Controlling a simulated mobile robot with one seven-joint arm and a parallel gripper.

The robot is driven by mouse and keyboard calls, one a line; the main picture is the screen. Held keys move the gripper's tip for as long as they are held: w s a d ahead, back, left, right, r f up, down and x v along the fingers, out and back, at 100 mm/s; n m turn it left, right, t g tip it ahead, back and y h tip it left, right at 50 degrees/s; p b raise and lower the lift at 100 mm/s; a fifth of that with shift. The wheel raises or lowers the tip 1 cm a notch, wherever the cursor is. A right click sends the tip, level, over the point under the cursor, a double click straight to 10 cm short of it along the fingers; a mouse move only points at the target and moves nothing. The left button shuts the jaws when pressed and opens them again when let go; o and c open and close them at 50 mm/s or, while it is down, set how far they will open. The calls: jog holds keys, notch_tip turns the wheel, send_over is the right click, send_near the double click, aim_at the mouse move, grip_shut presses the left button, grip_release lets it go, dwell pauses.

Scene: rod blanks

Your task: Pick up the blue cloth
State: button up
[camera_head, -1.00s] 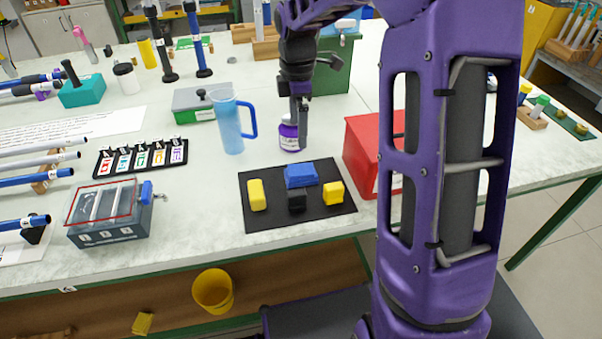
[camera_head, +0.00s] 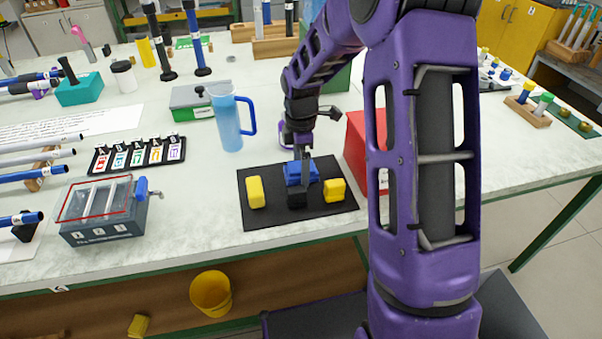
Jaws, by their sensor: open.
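The blue cloth (camera_head: 292,176), a folded block, lies on the black mat (camera_head: 268,218) near the front of the table. My gripper (camera_head: 305,177) points down over the cloth, and its fingers cover the middle of it. The gripper is open. I cannot tell whether the fingers touch the cloth or stand just in front of or above it.
A yellow block (camera_head: 255,192) lies left on the mat and another yellow block (camera_head: 334,190) right. A red box (camera_head: 357,140) stands to the right, partly behind my arm. A blue jug (camera_head: 228,122) stands behind left. Bare table lies left of the mat.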

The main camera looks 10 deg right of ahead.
jog(key=c, duration=1.3)
notch_tip(320, 180, up, 10)
jog(key=shift+f+p, duration=0.1)
jog(key=shift+p, duration=0.9)
jog(key=o, duration=0.6)
jog(key=c, duration=0.5)
jog(key=shift+o, duration=0.2)
jog(key=shift+s, duration=0.1)
